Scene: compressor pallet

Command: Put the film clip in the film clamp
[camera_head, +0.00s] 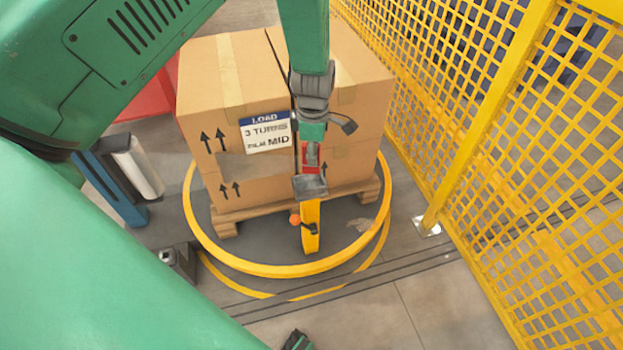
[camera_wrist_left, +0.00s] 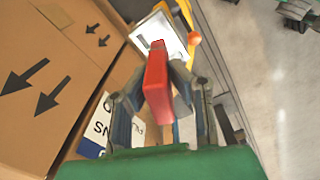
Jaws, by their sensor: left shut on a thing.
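My left gripper (camera_head: 311,148) reaches down in front of the carton and is shut on the red film clip (camera_head: 311,158). In the left wrist view the clip (camera_wrist_left: 157,85) stands between the two fingers. The film clamp (camera_head: 310,187) is a grey block on top of a yellow post (camera_head: 311,228) with an orange knob (camera_head: 295,219). The clip is close above the clamp in the head view; whether they touch I cannot tell. In the left wrist view the clamp (camera_wrist_left: 160,35) lies just beyond the clip. A small dark part of my right gripper (camera_head: 297,341) shows at the bottom edge.
Large cartons (camera_head: 235,85) with a load label (camera_head: 266,132) stand on a wooden pallet (camera_head: 230,212) inside a yellow ring (camera_head: 275,270). A yellow mesh fence (camera_head: 480,110) closes off the right. A white film roll (camera_head: 140,167) stands at the left. The front floor is clear.

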